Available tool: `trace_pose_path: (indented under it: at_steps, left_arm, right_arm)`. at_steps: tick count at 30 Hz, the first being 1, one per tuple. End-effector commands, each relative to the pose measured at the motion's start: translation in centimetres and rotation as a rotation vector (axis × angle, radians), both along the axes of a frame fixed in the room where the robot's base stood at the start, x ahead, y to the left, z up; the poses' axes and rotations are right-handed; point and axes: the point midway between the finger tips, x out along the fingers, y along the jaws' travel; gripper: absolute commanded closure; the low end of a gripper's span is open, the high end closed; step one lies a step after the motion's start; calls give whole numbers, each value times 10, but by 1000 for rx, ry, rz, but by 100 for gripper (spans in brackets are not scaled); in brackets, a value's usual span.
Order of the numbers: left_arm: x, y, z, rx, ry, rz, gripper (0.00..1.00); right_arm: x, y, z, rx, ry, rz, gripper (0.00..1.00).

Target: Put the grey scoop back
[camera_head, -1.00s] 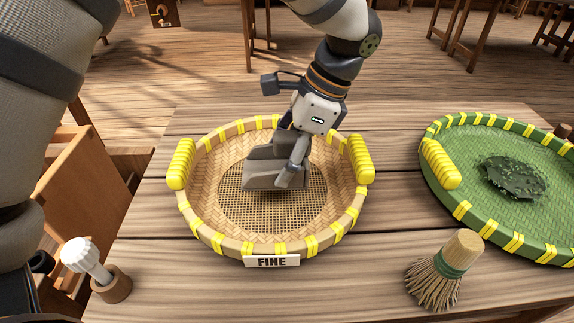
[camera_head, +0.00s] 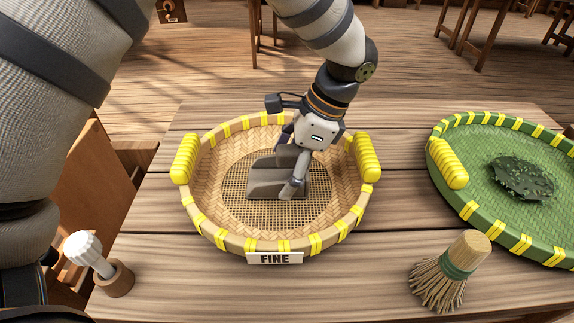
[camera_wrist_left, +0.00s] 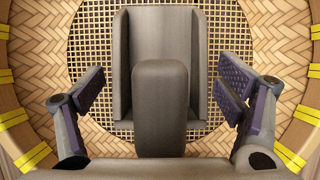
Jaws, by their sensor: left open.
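The grey scoop (camera_head: 262,184) lies on the mesh floor of the round woven basket (camera_head: 207,222) labelled FINE. In the left wrist view the scoop (camera_wrist_left: 126,70) points away from me, and its thick handle (camera_wrist_left: 160,105) is nearest. My left gripper (camera_head: 290,180) is down inside the basket at the scoop. In the left wrist view its fingers (camera_wrist_left: 162,90) are spread, one on each side of the scoop, with gaps between pads and handle. My right gripper is not in view.
A green tray (camera_head: 470,212) with dark leaves (camera_head: 522,178) stands at the right. A straw brush (camera_head: 440,280) stands front right. Bare table lies between basket and brush.

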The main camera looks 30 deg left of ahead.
Motion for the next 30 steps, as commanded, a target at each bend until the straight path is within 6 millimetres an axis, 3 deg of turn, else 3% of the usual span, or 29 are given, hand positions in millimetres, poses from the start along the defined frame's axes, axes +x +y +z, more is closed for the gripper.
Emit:
trace_pose_path:
  at_steps: [5, 12, 18, 30]
  left_arm:
    - [4, -4, 14, 1, -5, 0, 14]
    - [17, -26, 73, 0, -2, 0, 14]
    - [24, -38, 106, -1, 2, 1, 14]
    - [25, -40, 114, 0, 2, 1, 14]
  right_arm:
    - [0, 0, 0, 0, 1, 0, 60]
    - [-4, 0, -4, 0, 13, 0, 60]
    - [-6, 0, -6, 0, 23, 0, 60]
    - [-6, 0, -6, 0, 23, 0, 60]
